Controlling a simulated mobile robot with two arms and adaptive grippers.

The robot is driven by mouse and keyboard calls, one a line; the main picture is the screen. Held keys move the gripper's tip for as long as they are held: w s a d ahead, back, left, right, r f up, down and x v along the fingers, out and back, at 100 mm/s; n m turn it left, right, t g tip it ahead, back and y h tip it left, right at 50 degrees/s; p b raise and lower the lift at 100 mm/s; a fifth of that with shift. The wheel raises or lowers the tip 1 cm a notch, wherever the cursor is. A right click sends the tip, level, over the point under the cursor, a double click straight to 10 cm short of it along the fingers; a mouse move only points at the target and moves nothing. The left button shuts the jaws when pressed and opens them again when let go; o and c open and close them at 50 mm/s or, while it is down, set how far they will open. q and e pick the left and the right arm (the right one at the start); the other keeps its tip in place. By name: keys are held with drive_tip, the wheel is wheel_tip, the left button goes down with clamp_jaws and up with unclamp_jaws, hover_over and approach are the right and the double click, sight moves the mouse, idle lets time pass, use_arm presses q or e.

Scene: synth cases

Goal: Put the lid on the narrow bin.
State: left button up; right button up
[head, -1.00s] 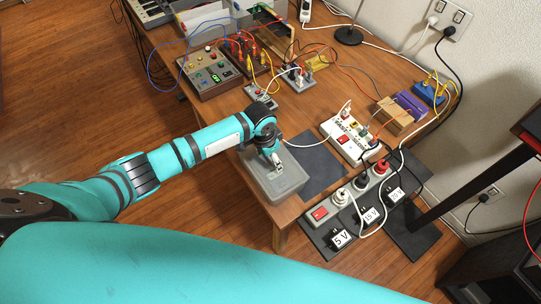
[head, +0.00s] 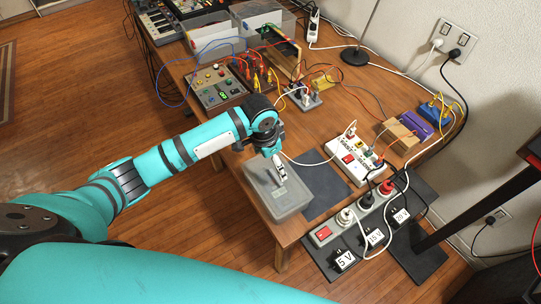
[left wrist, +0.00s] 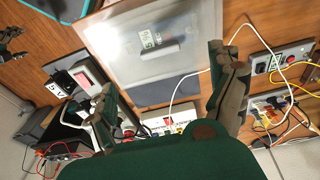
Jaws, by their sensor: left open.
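A grey bin (head: 283,209) stands at the near edge of the wooden table. Its translucent grey lid (head: 262,187) lies flat across its top and looks level; I cannot tell whether it is fully seated. In the left wrist view the lid (left wrist: 125,58) fills the upper middle, with a label and a darker handle patch. My left gripper (head: 281,168) is above the lid. In the left wrist view its fingers (left wrist: 150,82) are spread wide with nothing between them. The bin's inside is hidden. My right gripper is not in view.
A dark mat (head: 322,187) lies right of the bin. A white power block (head: 356,155) and a grey power strip (head: 352,219) with plugs and cables are farther right. A control box (head: 217,90) stands behind. A white cable crosses close to the bin.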

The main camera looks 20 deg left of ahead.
use_arm(q)
drive_tip(key=shift+s+a+r, duration=0.15)
drive_tip(key=shift+r, duration=1.2)
